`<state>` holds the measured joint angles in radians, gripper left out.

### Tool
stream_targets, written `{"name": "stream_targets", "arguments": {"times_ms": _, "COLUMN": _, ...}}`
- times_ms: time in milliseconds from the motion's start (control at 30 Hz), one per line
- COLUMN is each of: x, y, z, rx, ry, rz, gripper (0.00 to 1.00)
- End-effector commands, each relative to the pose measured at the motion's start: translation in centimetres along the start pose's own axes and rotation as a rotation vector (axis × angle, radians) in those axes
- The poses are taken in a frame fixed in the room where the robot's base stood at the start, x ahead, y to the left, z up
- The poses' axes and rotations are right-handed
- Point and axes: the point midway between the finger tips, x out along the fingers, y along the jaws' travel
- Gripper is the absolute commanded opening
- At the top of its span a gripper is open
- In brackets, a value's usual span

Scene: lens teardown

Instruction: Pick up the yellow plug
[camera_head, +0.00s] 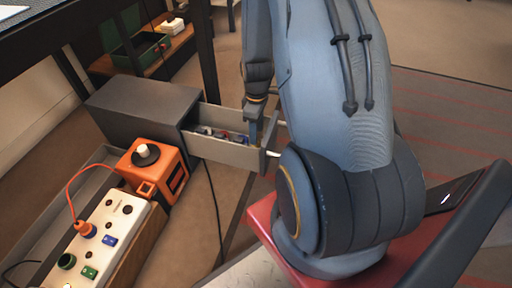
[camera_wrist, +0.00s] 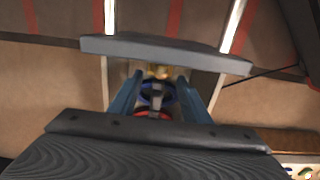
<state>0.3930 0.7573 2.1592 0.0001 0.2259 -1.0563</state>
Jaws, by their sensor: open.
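A small yellowish thing, likely the yellow plug (camera_wrist: 158,71), shows in the wrist view near the drawer front, just beyond a blue ring-shaped plug (camera_wrist: 157,94). It is partly hidden and blurred. A red plug (camera_wrist: 153,115) lies nearer. My gripper (camera_wrist: 161,80) is open, with one finger on each side of this row and nothing visibly held. In the head view my gripper (camera_head: 256,128) points down into the open grey drawer (camera_head: 225,153), at its right end. I cannot tell whether the fingers touch anything.
The drawer's front panel (camera_wrist: 165,52) stands close beyond my fingertips. The grey cabinet (camera_head: 140,108) is behind the drawer. An orange box (camera_head: 172,178) with a black-and-white knob and a white socket strip (camera_head: 118,222) stand at the left. A green bin (camera_head: 140,50) sits farther back.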

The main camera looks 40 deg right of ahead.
Motion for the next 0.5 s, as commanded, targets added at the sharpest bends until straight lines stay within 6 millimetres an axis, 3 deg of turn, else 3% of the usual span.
{"name": "stream_targets", "arguments": {"times_ms": 500, "x": 4.9, "y": -0.2, "z": 0.2, "rx": 0.001, "ry": 0.000, "rz": 0.001, "gripper": 0.43}}
